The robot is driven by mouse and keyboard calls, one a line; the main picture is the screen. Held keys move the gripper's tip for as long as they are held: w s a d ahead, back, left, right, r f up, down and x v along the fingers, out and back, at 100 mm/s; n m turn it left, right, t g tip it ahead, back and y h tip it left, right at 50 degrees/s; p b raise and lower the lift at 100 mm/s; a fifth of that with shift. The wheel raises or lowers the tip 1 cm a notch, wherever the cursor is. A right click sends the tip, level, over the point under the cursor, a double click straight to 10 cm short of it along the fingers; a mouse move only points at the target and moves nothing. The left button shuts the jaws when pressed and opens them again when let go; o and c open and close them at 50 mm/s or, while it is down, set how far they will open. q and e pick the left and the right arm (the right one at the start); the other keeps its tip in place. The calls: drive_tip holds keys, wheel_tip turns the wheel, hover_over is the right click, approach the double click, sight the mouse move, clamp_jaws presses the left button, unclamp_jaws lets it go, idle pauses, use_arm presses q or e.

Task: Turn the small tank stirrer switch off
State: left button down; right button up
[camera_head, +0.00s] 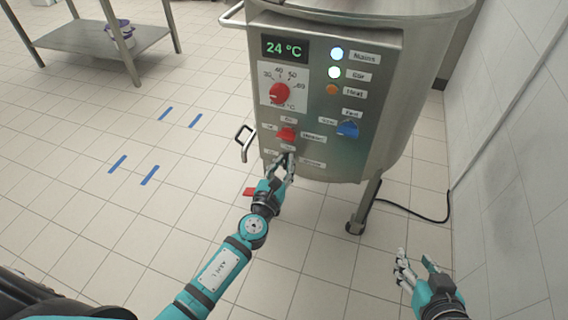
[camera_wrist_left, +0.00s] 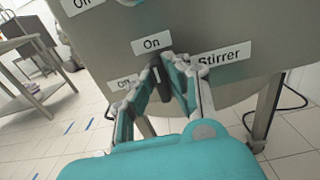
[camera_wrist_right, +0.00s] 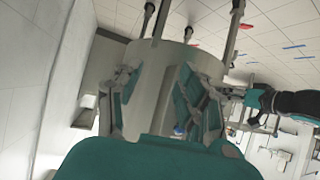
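The small tank (camera_head: 440,90) is a steel vessel with a control panel on its front. Its stirrer switch (camera_wrist_left: 160,72) is a small dark knob low on the panel. An "On" label is above it, an "Off" label at its left and a "Stirrer" label at its right. In the head view, my left gripper (camera_head: 285,159) largely hides this switch. In the left wrist view, my left gripper (camera_wrist_left: 163,65) has its fingertips close together on either side of the knob, apparently gripping it. My right gripper (camera_head: 415,262) is open and empty at the lower right, away from the tank.
A red knob (camera_head: 287,134) sits just above my left gripper, with a blue knob (camera_head: 348,129) to its right. The upper two panel lamps glow white. A steel table (camera_head: 95,38) stands at the back left. A wall (camera_head: 505,150) bounds the right side.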

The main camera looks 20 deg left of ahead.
drive_tip(key=shift+w+a, duration=0.1)
idle(0.3)
use_arm(q)
drive_tip(key=n+b, duration=0.1)
drive_tip(key=n, duration=0.3)
drive_tip(key=shift+a+f+n+b, duration=0.1)
drive_tip(key=shift+f+n+b, duration=0.05)
drive_tip(key=shift+n+b, duration=0.2)
drive_tip(key=shift+a+f+n+b, duration=0.1)
drive_tip(key=shift+n+b, duration=0.4)
drive_tip(key=shift+n, duration=2.85)
drive_tip(key=shift+a+f+n+b, duration=0.1)
drive_tip(key=shift+n+b, duration=0.35)
drive_tip(key=shift+n, duration=2.85)
use_arm(e)
drive_tip(key=w+a+r+t+y, duration=0.1)
drive_tip(key=r+t, duration=0.3)
drive_tip(key=r, duration=0.3)
drive_tip(key=w+a+r+t+y, duration=0.2)
drive_tip(key=r+t, duration=0.3)
drive_tip(key=r, duration=0.2)
drive_tip(key=shift+w+r+t, duration=0.2)
drive_tip(key=shift+r+t, duration=0.05)
drive_tip(key=shift+t, duration=0.05)
drive_tip(key=shift+f, duration=0.15)
use_arm(q)
drive_tip(key=c, duration=1.4)
unclamp_jaws()
drive_tip(key=shift+o, duration=0.2)
